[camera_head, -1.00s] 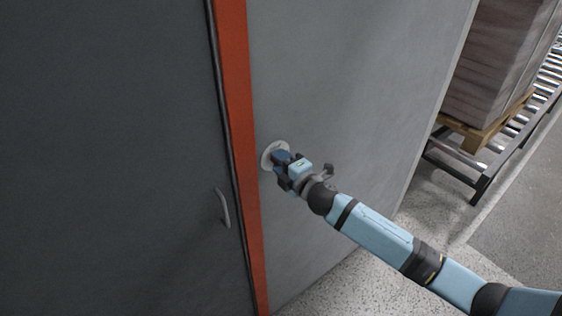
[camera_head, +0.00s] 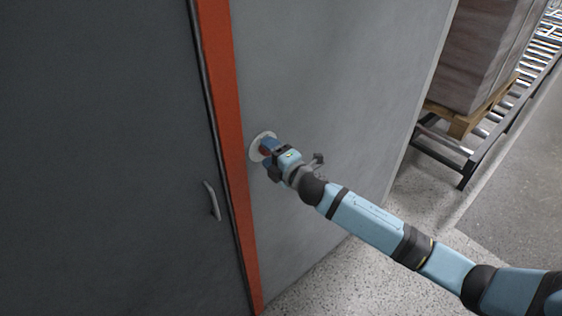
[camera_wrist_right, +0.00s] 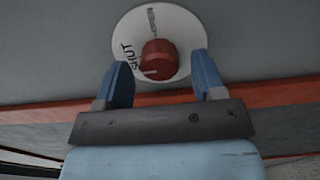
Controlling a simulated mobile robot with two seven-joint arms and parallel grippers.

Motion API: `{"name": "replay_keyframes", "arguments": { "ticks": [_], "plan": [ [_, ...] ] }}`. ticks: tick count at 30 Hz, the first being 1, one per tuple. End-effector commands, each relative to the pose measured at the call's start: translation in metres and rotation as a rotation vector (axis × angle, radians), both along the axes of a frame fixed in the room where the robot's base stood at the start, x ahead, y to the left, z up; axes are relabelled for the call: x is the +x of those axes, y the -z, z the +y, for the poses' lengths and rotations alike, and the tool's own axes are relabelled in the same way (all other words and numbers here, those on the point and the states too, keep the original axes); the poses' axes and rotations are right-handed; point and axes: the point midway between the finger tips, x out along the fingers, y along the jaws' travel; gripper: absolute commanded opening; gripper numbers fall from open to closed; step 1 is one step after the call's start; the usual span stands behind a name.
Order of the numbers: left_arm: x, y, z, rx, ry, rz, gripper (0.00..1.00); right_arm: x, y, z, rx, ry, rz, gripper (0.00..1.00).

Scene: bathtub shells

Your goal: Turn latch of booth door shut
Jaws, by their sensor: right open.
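The latch is a red round knob (camera_wrist_right: 159,60) on a white disc (camera_wrist_right: 180,22) fixed to the grey wall panel. The disc reads SHUT on its left side; another word at its top is hard to read. A pale line on the knob lies at its lower left. The disc (camera_head: 257,138) sits just right of the orange door frame in the head view. My right gripper (camera_wrist_right: 161,64) is open, its blue fingers on either side of the knob; contact is unclear. It partly covers the disc in the head view (camera_head: 267,158). The dark booth door (camera_head: 100,150) appears closed. My left gripper is not seen.
A grey door handle (camera_head: 212,201) is left of the orange frame (camera_head: 228,130). The grey panel (camera_head: 340,80) runs right of it. A large load on a wooden pallet (camera_head: 462,120) stands on a roller conveyor (camera_head: 525,75) at the upper right. Speckled floor lies below.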

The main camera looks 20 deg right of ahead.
Motion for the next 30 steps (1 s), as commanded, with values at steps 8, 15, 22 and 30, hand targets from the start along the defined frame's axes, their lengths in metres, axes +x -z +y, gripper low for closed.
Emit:
{"name": "replay_keyframes", "arguments": {
  "ticks": [8, 15, 22, 30],
  "plan": [
    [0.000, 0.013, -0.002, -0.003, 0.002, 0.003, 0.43, -0.050, 0.004, -0.018, -0.002, -0.001, 0.002, 0.63],
    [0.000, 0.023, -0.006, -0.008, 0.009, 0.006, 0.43, -0.099, 0.004, -0.035, -0.002, -0.001, 0.002, 0.63],
    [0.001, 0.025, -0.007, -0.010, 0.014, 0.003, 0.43, -0.123, 0.001, -0.044, 0.000, -0.001, 0.001, 0.63],
    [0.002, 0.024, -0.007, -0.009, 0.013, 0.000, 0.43, -0.126, 0.000, -0.046, -0.001, 0.000, 0.001, 0.63]
  ]
}}
